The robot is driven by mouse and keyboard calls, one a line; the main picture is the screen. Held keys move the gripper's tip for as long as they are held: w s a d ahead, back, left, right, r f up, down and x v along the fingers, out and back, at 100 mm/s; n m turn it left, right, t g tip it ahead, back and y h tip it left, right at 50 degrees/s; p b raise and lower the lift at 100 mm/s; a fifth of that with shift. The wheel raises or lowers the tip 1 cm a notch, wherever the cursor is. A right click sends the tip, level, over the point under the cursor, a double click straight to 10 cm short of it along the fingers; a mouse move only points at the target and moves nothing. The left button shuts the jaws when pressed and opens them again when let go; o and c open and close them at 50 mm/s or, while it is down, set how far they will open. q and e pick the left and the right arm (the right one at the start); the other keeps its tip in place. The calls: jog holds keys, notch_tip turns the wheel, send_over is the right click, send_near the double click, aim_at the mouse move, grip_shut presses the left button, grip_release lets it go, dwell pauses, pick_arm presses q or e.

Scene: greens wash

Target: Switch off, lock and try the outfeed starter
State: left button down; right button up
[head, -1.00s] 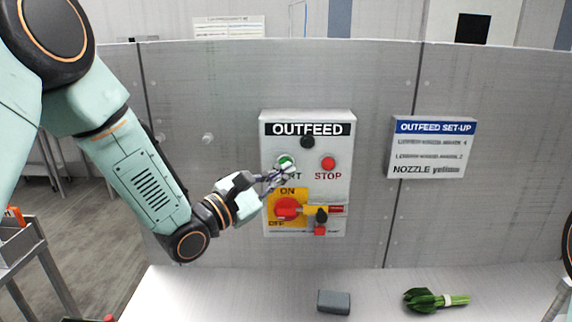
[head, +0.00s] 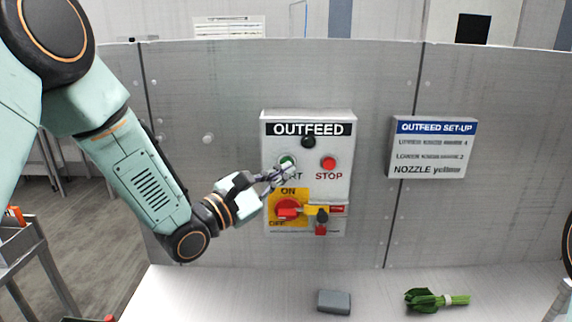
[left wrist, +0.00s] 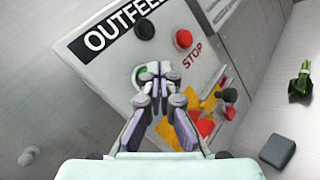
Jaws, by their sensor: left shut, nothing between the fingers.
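The white OUTFEED starter box (head: 341,192) is fixed to the grey panel. It has a black knob (head: 308,141) at the top, a green START button (head: 286,160) and a red STOP button (head: 329,163). Below, a red rotary switch handle (head: 288,209) sits on a yellow plate, its end pointing right. A yellow piece, a black knob and a red padlock-like block (head: 321,229) are beside it. My left gripper (head: 285,172) is shut and empty at the START button, partly covering it. In the left wrist view its fingertips (left wrist: 161,88) overlap the button; contact is unclear. My right gripper is not visible.
An OUTFEED SET-UP sign (head: 432,163) is on the panel to the right. A grey block (head: 334,301) and a bunch of greens (head: 430,300) lie on the pale surface below. A cart (head: 22,250) stands at left. The space before the box's right half is clear.

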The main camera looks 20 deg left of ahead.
pick_arm(q)
jog(key=shift+w, duration=0.2)
jog(key=shift+w, duration=0.25)
jog(key=shift+w+a, duration=0.25)
jog(key=shift+w, duration=0.15)
dwell(0.8)
jog(key=shift+s, duration=0.2)
jog(key=shift+s+d+p, duration=0.25)
jog(key=shift+s+p, duration=0.1)
jog(key=shift+s, duration=0.25)
jog(key=s, duration=0.2)
jog(key=s+d, duration=0.1)
jog(key=s, duration=0.1)
jog(key=shift+s+d+p, duration=0.2)
jog(key=shift+s+p, duration=0.1)
jog(key=shift+s, duration=0.1)
